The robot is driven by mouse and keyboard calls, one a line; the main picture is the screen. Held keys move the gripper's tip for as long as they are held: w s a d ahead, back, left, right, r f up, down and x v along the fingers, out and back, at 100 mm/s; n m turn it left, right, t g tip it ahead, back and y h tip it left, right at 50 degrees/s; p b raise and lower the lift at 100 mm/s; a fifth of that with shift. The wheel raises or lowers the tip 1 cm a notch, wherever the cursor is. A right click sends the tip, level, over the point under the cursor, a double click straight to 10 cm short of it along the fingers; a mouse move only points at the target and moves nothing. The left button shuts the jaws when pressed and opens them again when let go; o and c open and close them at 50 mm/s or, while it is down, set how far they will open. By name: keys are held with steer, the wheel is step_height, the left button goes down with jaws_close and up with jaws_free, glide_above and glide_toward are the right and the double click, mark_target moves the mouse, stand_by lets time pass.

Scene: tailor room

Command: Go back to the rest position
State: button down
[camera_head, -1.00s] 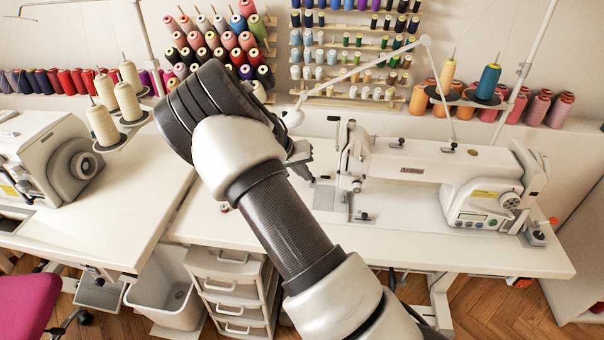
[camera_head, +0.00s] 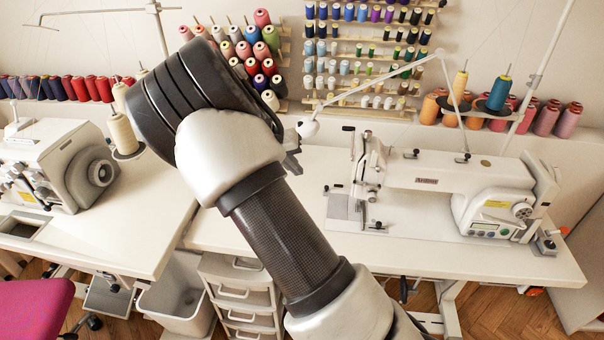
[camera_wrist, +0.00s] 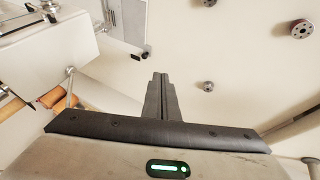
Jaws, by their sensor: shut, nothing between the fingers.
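My gripper (camera_wrist: 160,78) shows in the wrist view with its two dark fingers together and nothing between them. It is over a white surface that bears a few small dark round knobs. In the head view my arm reaches up from the bottom and bends at the upper left. Only a small part of my gripper (camera_head: 292,150) shows there, behind the arm, left of the white sewing machine (camera_head: 425,177) and apart from it. The arm hides part of the table behind it.
The white table (camera_head: 430,235) carries the sewing machine at right. A second machine (camera_head: 60,165) stands on the left table. Thread racks (camera_head: 370,60) cover the wall. A drawer unit (camera_head: 240,290), a white bin (camera_head: 178,300) and a pink chair (camera_head: 35,308) are below.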

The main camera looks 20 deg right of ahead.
steer(key=s+r+y, duration=0.6)
steer(key=s+r, duration=1.1)
steer(key=s, duration=0.2)
steer(key=s+a+r+n+t, duration=0.2)
steer(key=s+r+n+t, duration=0.15)
steer(key=s, duration=1.15)
step_height(320, 180, up, 17)
steer(key=p, duration=1.6)
steer(key=shift+s+a+f+g, duration=0.15)
steer(key=shift+s+f+g, duration=0.05)
steer(key=shift+s+g, duration=0.2)
